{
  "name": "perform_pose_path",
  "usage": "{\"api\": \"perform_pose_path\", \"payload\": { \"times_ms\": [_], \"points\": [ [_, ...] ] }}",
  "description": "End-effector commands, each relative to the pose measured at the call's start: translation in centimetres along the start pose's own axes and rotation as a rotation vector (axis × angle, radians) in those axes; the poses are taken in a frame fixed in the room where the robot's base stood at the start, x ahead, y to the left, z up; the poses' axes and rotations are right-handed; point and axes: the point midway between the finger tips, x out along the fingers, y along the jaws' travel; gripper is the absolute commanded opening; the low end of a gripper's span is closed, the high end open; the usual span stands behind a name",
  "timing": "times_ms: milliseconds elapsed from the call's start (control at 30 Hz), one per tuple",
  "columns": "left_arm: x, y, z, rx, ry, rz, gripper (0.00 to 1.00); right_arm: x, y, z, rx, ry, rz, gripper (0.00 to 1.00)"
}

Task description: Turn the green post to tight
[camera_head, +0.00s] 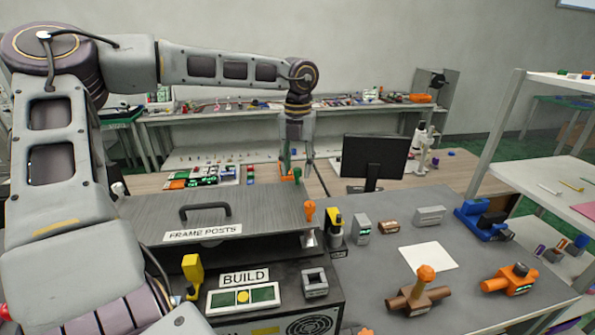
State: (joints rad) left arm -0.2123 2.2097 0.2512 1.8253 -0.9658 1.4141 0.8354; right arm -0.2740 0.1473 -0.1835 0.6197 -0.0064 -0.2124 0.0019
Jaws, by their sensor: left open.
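My left arm reaches in from the left, and my left gripper (301,170) hangs pointing down at the far edge of the grey box labelled FRAME POSTS (203,233). Its two thin fingers are spread apart and hold nothing that I can see. A small green and orange piece (297,174) shows between or behind the fingers; I cannot tell whether it is the green post. No other upright green post is clear. Yellow (192,270) and orange (309,209) upright pieces stand near the box. My right gripper is not in view.
A black box with a BUILD label (245,278) stands in front. An orange-topped brown fixture (418,297), an orange valve-like fixture (510,279) and a blue clamp-like fixture (482,220) sit on the grey table at right. A monitor (374,158) stands behind. White paper (428,256) lies mid-table.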

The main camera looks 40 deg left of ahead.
Motion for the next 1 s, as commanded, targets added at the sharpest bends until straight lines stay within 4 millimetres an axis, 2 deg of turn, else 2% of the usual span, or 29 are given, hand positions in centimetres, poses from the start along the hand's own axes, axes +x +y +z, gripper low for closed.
{"api": "perform_pose_path", "payload": {
  "times_ms": [200, 567, 667, 900, 1000],
  "points": [
    [1.6, 0.0, 0.0, 0.000, 0.002, 0.000, 0.42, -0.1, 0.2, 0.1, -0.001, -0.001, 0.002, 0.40],
    [1.9, 0.0, 0.0, 0.000, 0.000, 0.000, 0.42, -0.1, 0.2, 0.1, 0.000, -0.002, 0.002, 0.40],
    [1.9, 0.0, 0.0, 0.000, 0.000, 0.000, 0.31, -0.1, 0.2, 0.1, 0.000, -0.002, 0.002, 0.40],
    [1.9, 0.0, 0.0, 0.000, 0.000, 0.000, 0.00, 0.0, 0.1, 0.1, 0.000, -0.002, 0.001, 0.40],
    [1.9, 0.0, 0.0, 0.000, 0.000, 0.000, 0.00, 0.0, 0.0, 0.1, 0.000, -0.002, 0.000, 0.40]
  ]
}}
